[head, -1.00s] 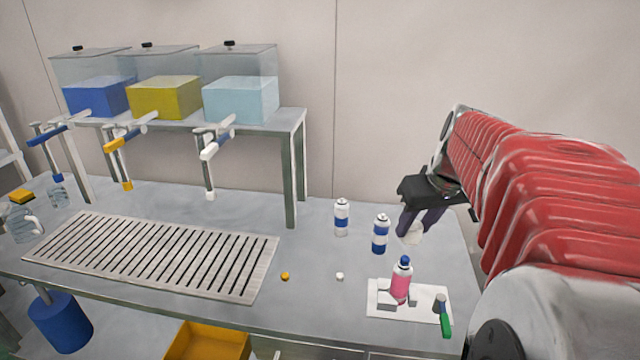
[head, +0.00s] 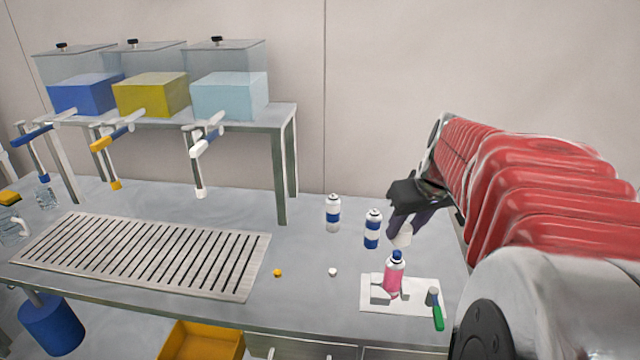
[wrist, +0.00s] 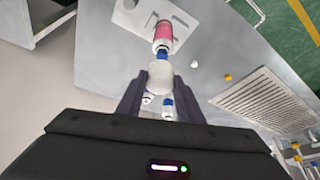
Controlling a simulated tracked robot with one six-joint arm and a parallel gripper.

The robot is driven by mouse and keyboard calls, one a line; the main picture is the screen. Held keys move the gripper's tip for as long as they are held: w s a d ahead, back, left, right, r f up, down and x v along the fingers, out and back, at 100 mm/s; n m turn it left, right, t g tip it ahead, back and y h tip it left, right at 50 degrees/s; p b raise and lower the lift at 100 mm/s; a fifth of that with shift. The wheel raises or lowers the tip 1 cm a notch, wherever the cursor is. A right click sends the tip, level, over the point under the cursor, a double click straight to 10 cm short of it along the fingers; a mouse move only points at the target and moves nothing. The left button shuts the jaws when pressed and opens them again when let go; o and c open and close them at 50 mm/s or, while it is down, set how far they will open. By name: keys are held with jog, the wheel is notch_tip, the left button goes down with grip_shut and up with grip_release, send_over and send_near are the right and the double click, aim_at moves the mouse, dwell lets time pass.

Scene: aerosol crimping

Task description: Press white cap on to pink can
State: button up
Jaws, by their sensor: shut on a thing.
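The pink can (head: 393,278) stands upright on a white plate (head: 374,300) near the front right of the table, with a blue top. It also shows in the wrist view (wrist: 163,32). My gripper (head: 405,226) is shut on the white cap (head: 402,238). The cap hangs just above and slightly behind the can's blue top in the head view, apart from it as far as I can tell. In the wrist view the cap (wrist: 160,77) sits between my fingers, close to the can's blue top.
Two blue-and-white cans (head: 333,214) (head: 373,230) stand left of my gripper. A green-handled tool (head: 438,315) is at the plate's right side. Small orange (head: 278,272) and white (head: 333,271) pieces lie on the table. A slotted grate (head: 140,256) lies left.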

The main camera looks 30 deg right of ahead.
aim_at(397, 251)
jog(key=shift+f, duration=2.75)
jog(key=o, duration=1.1)
jog(key=shift+c, duration=0.2)
jog(key=shift+o, duration=0.4)
jog(key=o, duration=0.5)
jog(key=shift+w, duration=0.1)
jog(key=shift+r, duration=0.2)
jog(key=shift+r, duration=3.35)
